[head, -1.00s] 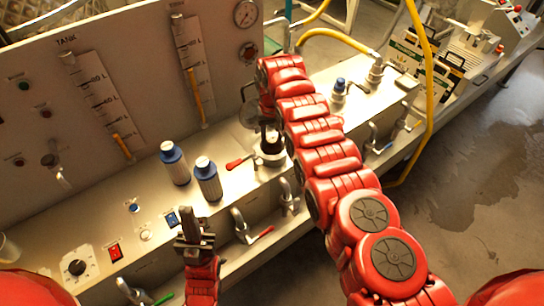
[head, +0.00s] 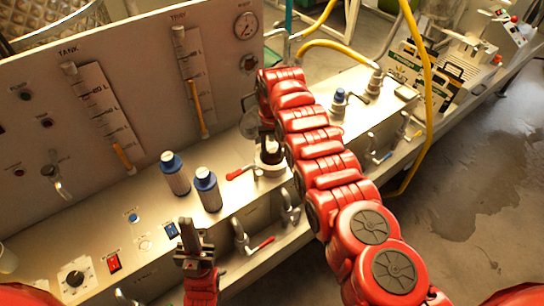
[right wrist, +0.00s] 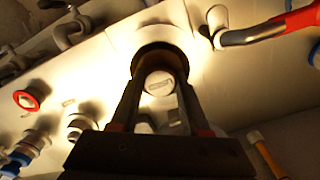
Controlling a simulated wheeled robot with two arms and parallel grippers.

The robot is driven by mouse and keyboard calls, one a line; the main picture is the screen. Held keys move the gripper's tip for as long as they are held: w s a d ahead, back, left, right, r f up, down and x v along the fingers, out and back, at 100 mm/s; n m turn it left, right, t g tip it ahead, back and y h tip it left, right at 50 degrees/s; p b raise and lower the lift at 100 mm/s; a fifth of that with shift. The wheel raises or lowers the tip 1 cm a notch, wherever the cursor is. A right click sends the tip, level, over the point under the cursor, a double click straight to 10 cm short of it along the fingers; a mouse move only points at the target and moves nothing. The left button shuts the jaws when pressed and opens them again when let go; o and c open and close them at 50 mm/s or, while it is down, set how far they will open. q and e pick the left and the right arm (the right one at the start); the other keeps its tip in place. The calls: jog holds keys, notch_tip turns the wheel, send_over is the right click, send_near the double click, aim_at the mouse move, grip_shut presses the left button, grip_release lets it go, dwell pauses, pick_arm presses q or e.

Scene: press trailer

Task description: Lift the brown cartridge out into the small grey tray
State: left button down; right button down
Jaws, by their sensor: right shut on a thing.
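The brown cartridge (right wrist: 177,60) sits in the round opening of a white holder (head: 272,168) on the bench. In the right wrist view it is a dark brown ring shape, largely between my fingers, with a pale round piece inside. My right gripper (right wrist: 158,90) points down into that opening and is shut on the cartridge. In the head view my red right arm hides part of the holder. My left gripper (head: 189,236) is over the front of the bench, away from the cartridge; its finger gap is not clear. I cannot make out the small grey tray.
Two blue-capped bottles (head: 174,173) (head: 207,189) stand left of the holder. A red-handled lever (head: 240,173) is close beside it. Yellow hoses (head: 427,80) hang at the right. A tall panel (head: 60,120) bounds the back left.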

jog(key=shift+r, duration=0.1)
jog(key=shift+r+b, duration=0.7)
jog(key=shift+r, duration=0.4)
notch_tip(320, 180, up, 7)
jog(key=shift+f+b, duration=0.2)
jog(key=shift+b, duration=0.45)
notch_tip(320, 180, up, 9)
jog(key=p, duration=0.9)
